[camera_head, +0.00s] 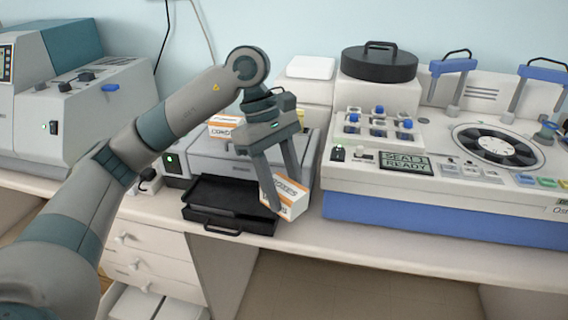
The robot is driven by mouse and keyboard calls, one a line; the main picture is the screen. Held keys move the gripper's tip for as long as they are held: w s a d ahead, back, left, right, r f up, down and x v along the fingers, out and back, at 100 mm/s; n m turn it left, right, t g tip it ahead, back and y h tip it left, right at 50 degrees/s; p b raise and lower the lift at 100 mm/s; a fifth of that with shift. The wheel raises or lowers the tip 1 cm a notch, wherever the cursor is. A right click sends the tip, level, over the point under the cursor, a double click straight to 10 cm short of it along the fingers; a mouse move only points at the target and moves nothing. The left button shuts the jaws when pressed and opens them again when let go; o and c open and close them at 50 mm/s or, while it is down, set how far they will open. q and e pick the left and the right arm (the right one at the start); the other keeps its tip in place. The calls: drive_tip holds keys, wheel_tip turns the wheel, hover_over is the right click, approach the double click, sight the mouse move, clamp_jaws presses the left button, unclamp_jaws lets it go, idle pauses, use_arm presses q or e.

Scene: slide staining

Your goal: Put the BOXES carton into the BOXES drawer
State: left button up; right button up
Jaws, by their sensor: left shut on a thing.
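My left gripper (283,188) points down and is shut on a white and orange carton (293,207). The carton is tilted and held at the front of the counter, just right of a black tray. Its lettering is too small to read, and the fingers cover part of it. A white drawer unit (152,250) stands under the counter at the left. Its upper drawers look shut, and the lowest part seems pulled out, partly cut off by the picture edge. No drawer label is readable. My right gripper is not in view.
A second orange and white carton (222,128) sits on the grey machine (215,155), partly behind my arm. The machine's black tray (228,196) juts out at the front. A large staining machine (400,212) fills the right. The floor (340,290) below the counter is clear.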

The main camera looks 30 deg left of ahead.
use_arm(q)
drive_tip(key=s+d+f+m+g+y, duration=0.1)
drive_tip(key=s+f+m, duration=0.2)
drive_tip(key=f, duration=0.6)
drive_tip(key=s+d+f+m+g+y, duration=0.1)
drive_tip(key=s+f+m, duration=0.3)
drive_tip(key=f+m, duration=0.3)
drive_tip(key=s+d+f+m+g+y, duration=0.1)
drive_tip(key=s+f+m+y, duration=0.1)
drive_tip(key=f, duration=1)
drive_tip(key=s+m, duration=0.1)
drive_tip(key=m, duration=0.1)
drive_tip(key=shift+s+d+m, duration=0.15)
drive_tip(key=shift+s+m, duration=0.15)
drive_tip(key=shift+m, duration=0.1)
